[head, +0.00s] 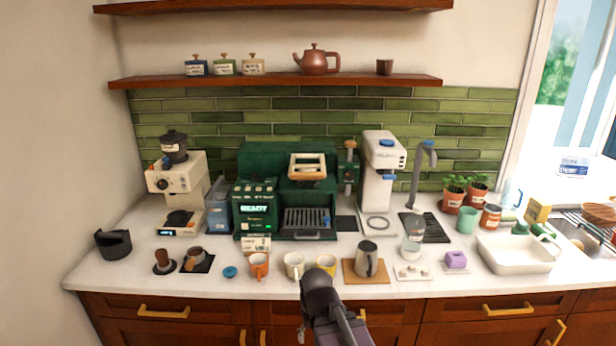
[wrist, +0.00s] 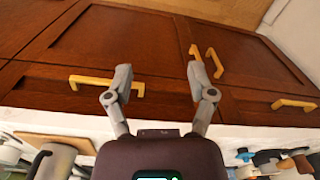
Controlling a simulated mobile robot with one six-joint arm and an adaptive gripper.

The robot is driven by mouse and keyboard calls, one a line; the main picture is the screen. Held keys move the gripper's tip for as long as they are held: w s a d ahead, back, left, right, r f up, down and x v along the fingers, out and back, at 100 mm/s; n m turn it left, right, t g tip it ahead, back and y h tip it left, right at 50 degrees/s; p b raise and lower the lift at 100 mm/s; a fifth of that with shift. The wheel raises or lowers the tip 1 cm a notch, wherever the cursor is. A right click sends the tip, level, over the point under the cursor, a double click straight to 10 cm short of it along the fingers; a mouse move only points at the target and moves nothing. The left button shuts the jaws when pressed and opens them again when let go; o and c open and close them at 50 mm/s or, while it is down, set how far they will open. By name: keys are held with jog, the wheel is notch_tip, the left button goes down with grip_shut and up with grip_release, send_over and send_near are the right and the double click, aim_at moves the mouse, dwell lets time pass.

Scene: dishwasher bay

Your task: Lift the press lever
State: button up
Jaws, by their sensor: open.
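A dark green machine (head: 258,208) with a lit "READY" display stands at the back of the counter. A cream and wood-coloured looped handle (head: 307,160) sits at its upper front and looks like the press lever; it is not labelled, so I cannot be sure. A slatted drip tray (head: 307,220) lies below it. My gripper (wrist: 158,84) is open and empty in the wrist view, its two fingers apart in front of the brown drawer fronts. In the head view my dark arm is at the bottom middle, by the counter's front edge, well away from the handle.
A grey pitcher (head: 366,260) stands on a wooden board. A cream grinder (head: 177,180) is left, a white machine (head: 378,175) right. A shelf (head: 280,80) hangs above.

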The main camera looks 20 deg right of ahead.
jog(key=w+a+r+m+t+y+p, duration=0.2)
jog(key=w+r+m+t+y+p, duration=0.15)
jog(key=w+r, duration=0.35)
jog(key=m+t+h+p, duration=0.2)
jog(key=m+t+p, duration=0.8)
jog(key=m+t, duration=0.3)
send_near(309, 177)
jog(key=s+r, duration=0.1)
jog(key=s, duration=0.1)
jog(key=shift+s+d+r+m+g+y, duration=0.1)
jog(key=shift+d+m+g+y, duration=0.15)
jog(key=shift+d+m+g, duration=0.15)
jog(key=b+x, duration=0.2)
jog(key=x, duration=1.2)
jog(key=shift+s, duration=0.1)
grip_shut()
